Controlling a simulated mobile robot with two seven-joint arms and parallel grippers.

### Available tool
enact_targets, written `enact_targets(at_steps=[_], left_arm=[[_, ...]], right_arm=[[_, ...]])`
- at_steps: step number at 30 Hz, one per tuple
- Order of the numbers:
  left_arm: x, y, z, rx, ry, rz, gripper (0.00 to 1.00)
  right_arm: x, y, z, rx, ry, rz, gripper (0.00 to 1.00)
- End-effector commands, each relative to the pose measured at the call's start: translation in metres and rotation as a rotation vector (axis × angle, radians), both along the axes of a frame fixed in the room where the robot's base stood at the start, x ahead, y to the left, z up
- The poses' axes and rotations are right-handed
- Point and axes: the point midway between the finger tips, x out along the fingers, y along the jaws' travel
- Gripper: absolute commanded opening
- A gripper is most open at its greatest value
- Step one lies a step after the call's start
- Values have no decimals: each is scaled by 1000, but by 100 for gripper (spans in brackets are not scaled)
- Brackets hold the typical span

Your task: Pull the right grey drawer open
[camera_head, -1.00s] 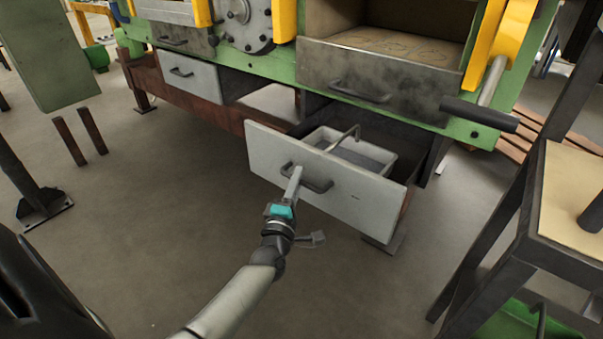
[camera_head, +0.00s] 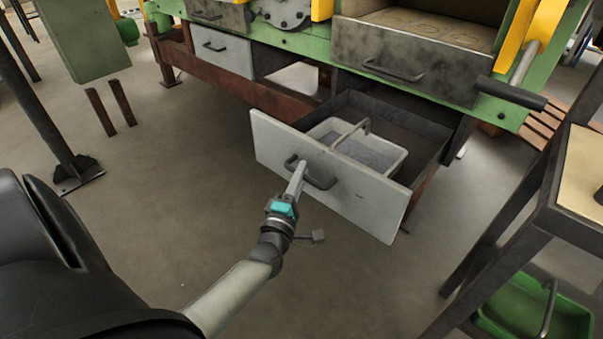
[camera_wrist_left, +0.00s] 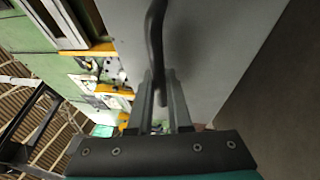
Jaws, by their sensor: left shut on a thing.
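The right grey drawer (camera_head: 360,200) is pulled well out from under the green furnace frame in the head view. Inside it is a light grey tray (camera_head: 395,163) with a handle and grey contents. My left gripper (camera_head: 299,172) is shut on the drawer's dark handle (camera_head: 322,183). In the left wrist view the gripper (camera_wrist_left: 162,95) has its two fingers on either side of the dark handle (camera_wrist_left: 155,40), close against the grey drawer front (camera_wrist_left: 215,50). My right gripper is not in view.
A left grey drawer (camera_head: 222,52) is shut. A dark metal drawer front (camera_head: 400,62) is above the open drawer. A dark-framed table (camera_head: 560,215) stands at the right, with a green bin (camera_head: 520,315) below. Bare floor (camera_head: 190,190) lies to the left.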

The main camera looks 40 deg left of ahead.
Motion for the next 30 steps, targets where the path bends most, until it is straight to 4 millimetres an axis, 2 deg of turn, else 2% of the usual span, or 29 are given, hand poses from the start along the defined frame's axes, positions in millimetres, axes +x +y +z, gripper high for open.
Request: enact_targets(at_steps=[3, 4, 12, 22, 24, 26, 30], left_arm=[[0, 0, 1, 1, -3, 1, 0], [0, 0, 1, 1, -3, 1, 19], [0, 0, 1, 0, -1, 0, 47], [-5, -2, -1, 0, 2, 0, 47], [-12, -4, -2, 0, 3, 0, 47], [-21, -7, -4, 1, 5, -1, 47], [-48, -16, -8, 1, 5, -1, 47]], right_arm=[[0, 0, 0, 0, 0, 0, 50], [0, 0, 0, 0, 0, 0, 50], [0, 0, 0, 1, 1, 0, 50], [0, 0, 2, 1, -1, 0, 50], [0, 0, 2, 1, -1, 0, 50], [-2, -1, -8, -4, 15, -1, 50], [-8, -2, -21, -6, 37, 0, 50]])
